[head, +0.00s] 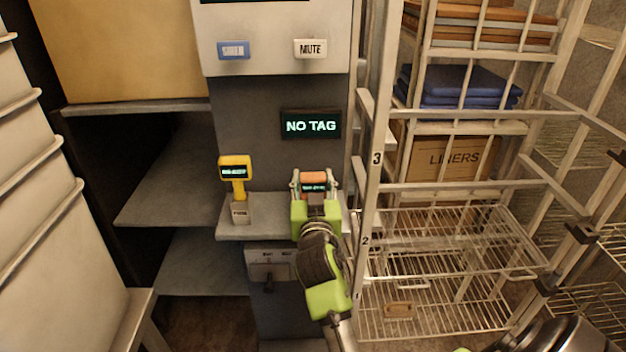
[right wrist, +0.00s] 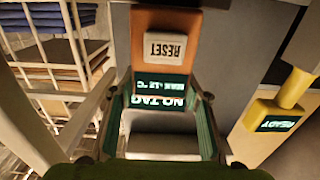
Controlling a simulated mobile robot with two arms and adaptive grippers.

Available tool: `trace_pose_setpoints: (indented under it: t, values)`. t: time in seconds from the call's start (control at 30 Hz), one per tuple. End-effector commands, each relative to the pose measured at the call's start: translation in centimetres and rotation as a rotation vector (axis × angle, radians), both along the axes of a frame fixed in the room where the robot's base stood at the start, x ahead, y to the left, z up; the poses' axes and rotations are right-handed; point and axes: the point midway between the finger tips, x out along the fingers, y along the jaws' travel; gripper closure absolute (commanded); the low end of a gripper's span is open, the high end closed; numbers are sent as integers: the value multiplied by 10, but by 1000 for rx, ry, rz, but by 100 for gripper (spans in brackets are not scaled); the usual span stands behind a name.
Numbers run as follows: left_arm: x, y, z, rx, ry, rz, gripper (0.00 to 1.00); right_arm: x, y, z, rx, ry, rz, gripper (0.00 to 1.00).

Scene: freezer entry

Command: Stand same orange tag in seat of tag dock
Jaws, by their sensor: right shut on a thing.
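My right gripper (head: 314,186) is shut on the orange tag (head: 313,177), holding it upright above the grey ledge in the head view. The tag has a small dark screen facing me. In the right wrist view the orange tag (right wrist: 165,22) shows a pale RESET button and a dark lit screen, between the fingers of my right gripper (right wrist: 160,115). A wall display (head: 311,125) above reads NO TAG. The seat of the tag dock is not clearly seen; my gripper and arm cover that part of the ledge. My left gripper is not in view.
A yellow handheld device (head: 235,166) stands in a grey holder (head: 240,213) left of the tag. The ledge (head: 230,230) is narrow. A wire rack (head: 450,230) stands close on the right. Dark shelves (head: 170,190) lie left. A MUTE button (head: 310,48) is above.

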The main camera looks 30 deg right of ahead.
Motion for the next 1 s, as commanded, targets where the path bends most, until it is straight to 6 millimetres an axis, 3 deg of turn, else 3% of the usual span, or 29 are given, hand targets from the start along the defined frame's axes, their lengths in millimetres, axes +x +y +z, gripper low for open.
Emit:
trace_pose_setpoints:
  t: [1.0]
  values:
    - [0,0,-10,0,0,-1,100,0,1,-11,0,-1,0,74]
